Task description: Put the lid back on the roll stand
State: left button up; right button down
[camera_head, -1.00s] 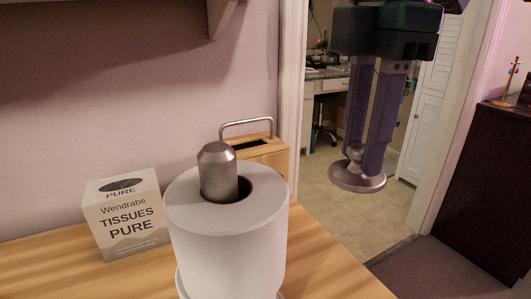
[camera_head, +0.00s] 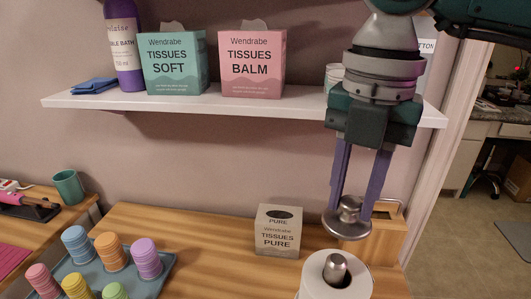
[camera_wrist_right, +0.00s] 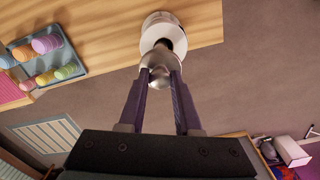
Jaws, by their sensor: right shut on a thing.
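The lid (camera_head: 338,227) is a round metal disc with a knob. My right gripper (camera_head: 350,208) is shut on its knob and holds it in the air, roughly level. The roll stand (camera_head: 336,268) shows as a rounded metal post inside a white paper roll (camera_head: 316,289) on the wooden table. In the head view the lid hangs above and behind the post, apart from it. In the right wrist view the lid (camera_wrist_right: 160,57) between the fingers (camera_wrist_right: 159,76) partly covers the roll (camera_wrist_right: 163,28). The stand's base is hidden. My left gripper is out of view.
A grey tissue box (camera_head: 278,238) stands left of the roll, and a wooden box with a metal handle (camera_head: 386,240) stands behind it. A white shelf (camera_head: 230,105) with tissue boxes runs above. A tray (camera_head: 150,286) of coloured rolls sits at left.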

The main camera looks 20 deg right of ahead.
jog(key=shift+f+b, duration=1.05)
jog(key=shift+f, duration=0.25)
notch_tip(320, 180, down, 4)
jog(key=b, duration=0.3)
jog(key=shift+r, duration=0.1)
jog(key=shift+f, duration=0.2)
dwell(0.6)
jog(key=c, duration=0.5)
grip_release()
jog(key=o, duration=0.5)
jog(key=shift+c, duration=0.2)
